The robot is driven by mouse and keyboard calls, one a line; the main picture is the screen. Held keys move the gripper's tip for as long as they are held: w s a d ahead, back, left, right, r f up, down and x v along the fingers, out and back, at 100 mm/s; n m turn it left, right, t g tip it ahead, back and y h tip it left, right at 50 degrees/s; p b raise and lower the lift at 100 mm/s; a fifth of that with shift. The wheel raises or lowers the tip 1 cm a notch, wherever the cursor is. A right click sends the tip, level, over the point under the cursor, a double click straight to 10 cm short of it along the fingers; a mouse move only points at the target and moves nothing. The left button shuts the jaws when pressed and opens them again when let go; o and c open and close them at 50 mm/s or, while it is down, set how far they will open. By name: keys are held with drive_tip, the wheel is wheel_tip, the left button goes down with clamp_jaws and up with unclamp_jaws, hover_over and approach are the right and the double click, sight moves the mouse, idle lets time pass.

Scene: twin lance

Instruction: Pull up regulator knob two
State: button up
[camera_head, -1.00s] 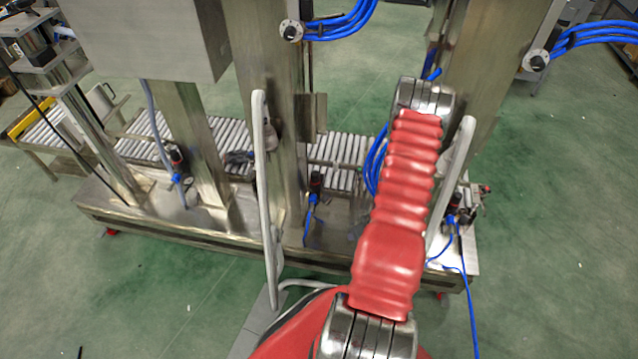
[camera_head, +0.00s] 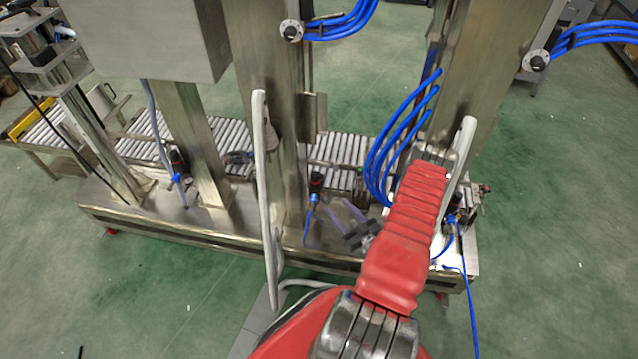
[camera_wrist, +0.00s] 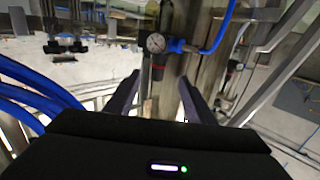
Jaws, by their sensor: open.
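Several dark regulators with red-ringed knobs stand along the steel machine base; none shows a readable number. The middle visible one (camera_head: 315,183) has a blue hose below it. My gripper (camera_head: 341,204) is open and empty, just right of and slightly below this regulator in the head view, its fingers pointing up toward it. In the wrist view, a regulator's round white gauge (camera_wrist: 155,43) and dark body lie beyond the gap between my two open fingers (camera_wrist: 160,92). I see no contact.
Other regulators stand at left (camera_head: 177,162) and right (camera_head: 455,203). A pale upright handrail (camera_head: 262,190) is left of my gripper, with steel columns (camera_head: 275,100) behind. Looping blue hoses (camera_head: 380,165) pass close on the right. A roller conveyor (camera_head: 340,148) runs behind.

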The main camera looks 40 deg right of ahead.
sight(318, 183)
drive_tip(key=shift+r, duration=0.55)
drive_tip(key=shift+w+d, duration=0.1)
drive_tip(key=shift+w, duration=0.05)
drive_tip(key=w, duration=0.4)
drive_tip(key=w+d, duration=0.1)
drive_tip(key=w, duration=0.8)
drive_tip(key=shift+w+d, duration=0.25)
drive_tip(key=shift+d, duration=0.1)
drive_tip(key=shift+c, duration=0.3)
clamp_jaws()
